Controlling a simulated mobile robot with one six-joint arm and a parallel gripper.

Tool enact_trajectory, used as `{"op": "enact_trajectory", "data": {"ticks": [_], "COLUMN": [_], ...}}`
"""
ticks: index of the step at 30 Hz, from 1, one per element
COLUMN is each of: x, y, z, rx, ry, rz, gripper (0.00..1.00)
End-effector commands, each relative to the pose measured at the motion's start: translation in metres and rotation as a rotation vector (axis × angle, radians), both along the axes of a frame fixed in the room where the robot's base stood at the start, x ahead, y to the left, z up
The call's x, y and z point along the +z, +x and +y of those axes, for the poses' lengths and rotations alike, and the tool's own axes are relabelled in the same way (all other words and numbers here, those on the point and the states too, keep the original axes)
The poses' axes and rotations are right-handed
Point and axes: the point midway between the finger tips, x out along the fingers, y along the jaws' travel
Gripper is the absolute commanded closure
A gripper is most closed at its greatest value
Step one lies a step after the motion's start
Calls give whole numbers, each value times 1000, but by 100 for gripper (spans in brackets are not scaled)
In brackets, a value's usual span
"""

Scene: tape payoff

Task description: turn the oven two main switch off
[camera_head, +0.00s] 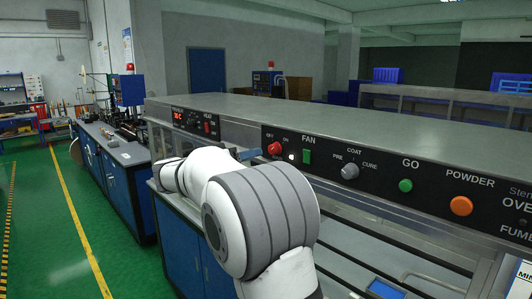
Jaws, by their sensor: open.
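A black control panel (325,158) runs along the front of the grey oven housing (330,118). A red knob (274,148) sits at its left end, with small lettering above that looks like OFF and ON; its exact position is too small to tell. A small white light (291,157) glows beside it. No label for oven two is readable. My gripper (249,154) shows only as a small blue-grey piece just left of the red knob, apparently apart from it. It is open; my white arm hides the rest.
A green FAN button (307,157), grey PRE/CURE knob (349,171), green GO button (405,186) and orange POWDER button (461,206) lie to the right. A second panel (196,122) with a red display is at left. Green floor (130,262) is clear at left.

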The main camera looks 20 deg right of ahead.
Motion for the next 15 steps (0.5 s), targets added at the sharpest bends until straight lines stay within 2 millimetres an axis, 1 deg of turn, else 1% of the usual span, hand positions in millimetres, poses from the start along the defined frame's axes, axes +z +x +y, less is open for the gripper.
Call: {"op": "enact_trajectory", "data": {"ticks": [3, 9, 12, 15], "x": [4, 4, 4, 3], "y": [5, 13, 17, 20], "z": [-14, -46, -59, -68], "rx": [-3, -4, -3, -2], "ry": [-4, -4, -2, -2], "rz": [-6, -2, -3, -3], "gripper": [50, 50, 50, 50]}}
